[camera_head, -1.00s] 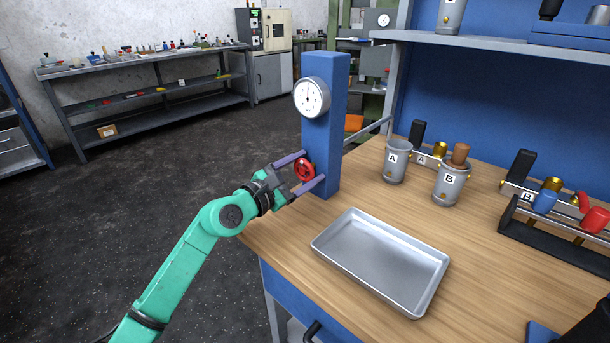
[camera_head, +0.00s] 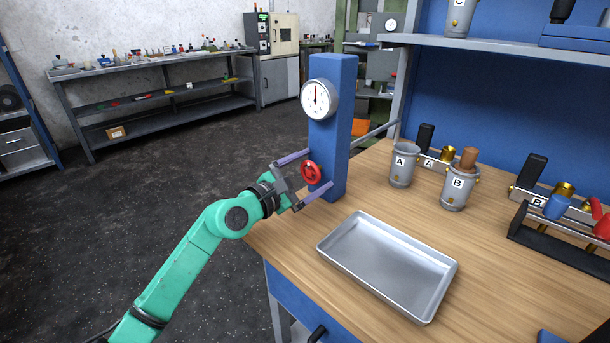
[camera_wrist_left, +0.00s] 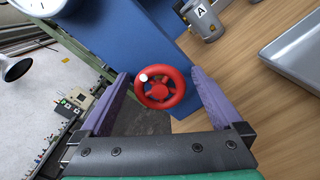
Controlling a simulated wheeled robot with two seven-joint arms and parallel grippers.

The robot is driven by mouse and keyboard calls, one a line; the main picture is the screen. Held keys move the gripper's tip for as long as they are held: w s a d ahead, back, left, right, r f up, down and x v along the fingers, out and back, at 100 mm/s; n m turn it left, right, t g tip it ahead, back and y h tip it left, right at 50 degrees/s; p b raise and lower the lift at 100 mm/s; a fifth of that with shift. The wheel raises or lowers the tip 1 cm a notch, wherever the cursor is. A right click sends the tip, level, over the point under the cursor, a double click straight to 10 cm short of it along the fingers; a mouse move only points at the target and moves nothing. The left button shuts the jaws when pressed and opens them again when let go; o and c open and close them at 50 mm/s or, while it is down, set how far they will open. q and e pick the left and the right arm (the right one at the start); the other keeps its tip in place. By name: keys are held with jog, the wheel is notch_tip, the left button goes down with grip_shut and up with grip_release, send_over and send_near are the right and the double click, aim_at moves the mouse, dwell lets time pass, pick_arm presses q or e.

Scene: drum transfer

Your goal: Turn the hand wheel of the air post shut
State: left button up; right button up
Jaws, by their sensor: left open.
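The air post (camera_head: 334,130) is a blue upright column at the bench's left edge. A round white gauge (camera_head: 319,99) sits on its upper face. Its red hand wheel (camera_head: 311,173) is lower on the same face; it also shows in the left wrist view (camera_wrist_left: 163,87). My left gripper (camera_head: 312,172) is open, with one purple finger above and one below the wheel in the head view. In the left wrist view (camera_wrist_left: 160,84) the fingers stand on either side of the wheel, apart from its rim. My right gripper is not in view.
A metal tray (camera_head: 345,264) lies on the wooden bench (camera_head: 285,246). Cups A (camera_head: 404,166) and B (camera_head: 455,191) stand right of the post. A rack (camera_head: 545,238) is farther right. Open floor lies left of the bench.

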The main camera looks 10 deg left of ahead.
aim_at(309, 175)
pick_arm(q)
jog(key=v, duration=0.6)
jog(key=shift+f, duration=0.2)
jog(key=b+v, duration=0.2)
jog(key=v, duration=0.5)
jog(key=shift+s+a+b, duration=0.25)
jog(key=shift+s+b, duration=0.05)
jog(key=shift+b, duration=0.1)
jog(key=shift+s+a+r, duration=0.2)
jog(key=shift+s, duration=0.15)
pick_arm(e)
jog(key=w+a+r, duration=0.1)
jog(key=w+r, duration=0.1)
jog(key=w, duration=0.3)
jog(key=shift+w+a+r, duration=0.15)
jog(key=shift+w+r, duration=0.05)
